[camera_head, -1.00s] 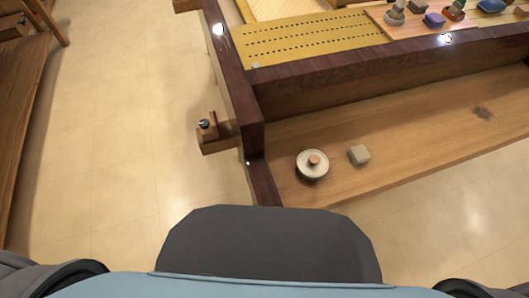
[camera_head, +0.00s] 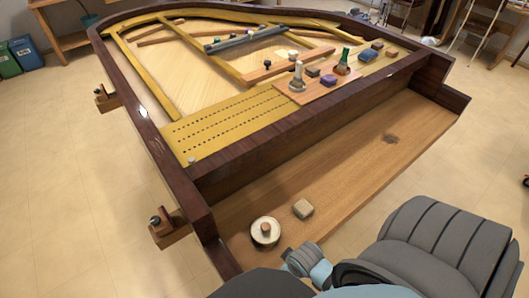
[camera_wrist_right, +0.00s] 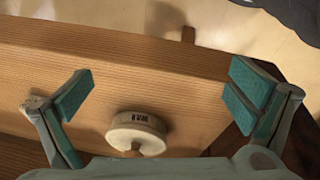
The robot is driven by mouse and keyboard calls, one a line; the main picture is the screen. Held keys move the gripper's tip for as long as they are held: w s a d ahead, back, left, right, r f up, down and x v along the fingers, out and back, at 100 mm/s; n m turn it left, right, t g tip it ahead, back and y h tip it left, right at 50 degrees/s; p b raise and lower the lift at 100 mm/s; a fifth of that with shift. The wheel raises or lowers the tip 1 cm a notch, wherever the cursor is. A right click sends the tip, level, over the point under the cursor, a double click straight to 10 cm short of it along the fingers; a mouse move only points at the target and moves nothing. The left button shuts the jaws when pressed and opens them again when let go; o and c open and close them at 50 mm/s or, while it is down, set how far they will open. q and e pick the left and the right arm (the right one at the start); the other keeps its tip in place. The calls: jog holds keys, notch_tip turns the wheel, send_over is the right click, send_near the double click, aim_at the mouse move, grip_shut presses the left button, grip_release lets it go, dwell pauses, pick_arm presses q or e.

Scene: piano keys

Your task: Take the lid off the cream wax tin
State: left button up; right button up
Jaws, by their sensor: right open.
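The cream wax tin (camera_head: 267,240) stands on the wooden ledge in the head view, with its round pale lid (camera_head: 257,226) on it and a brown knob on top. In the right wrist view the tin (camera_wrist_right: 138,132) shows a small dark label on its side; its knob is low in the picture, partly hidden by my gripper body. My right gripper (camera_wrist_right: 162,92) is open and empty, its teal pads wide apart on either side of the tin without touching it. My left gripper is not in view.
The dark piano rim (camera_head: 300,150) rises behind the ledge. A board (camera_head: 330,85) with bottles and blocks lies farther back. The ledge (camera_head: 370,170) is mostly bare to the right.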

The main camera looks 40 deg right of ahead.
aim_at(267, 227)
pick_arm(q)
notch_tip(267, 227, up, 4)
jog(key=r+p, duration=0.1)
jog(key=p, duration=0.2)
pick_arm(e)
jog(key=w+d+r+n+g, duration=0.2)
jog(key=w+r+n, duration=0.7)
jog(key=w+r, duration=0.55)
jog(key=shift+y, duration=0.4)
jog(key=f+b, duration=0.2)
jog(key=f, duration=0.4)
jog(key=f+b, duration=0.2)
jog(key=f, duration=0.5)
jog(key=shift+s+d, duration=0.1)
jog(key=shift+d, duration=0.1)
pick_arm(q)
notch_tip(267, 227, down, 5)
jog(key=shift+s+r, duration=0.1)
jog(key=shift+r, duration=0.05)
pick_arm(e)
jog(key=shift+r, duration=0.1)
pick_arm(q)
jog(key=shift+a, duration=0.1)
pick_arm(e)
jog(key=shift+c, duration=0.4)
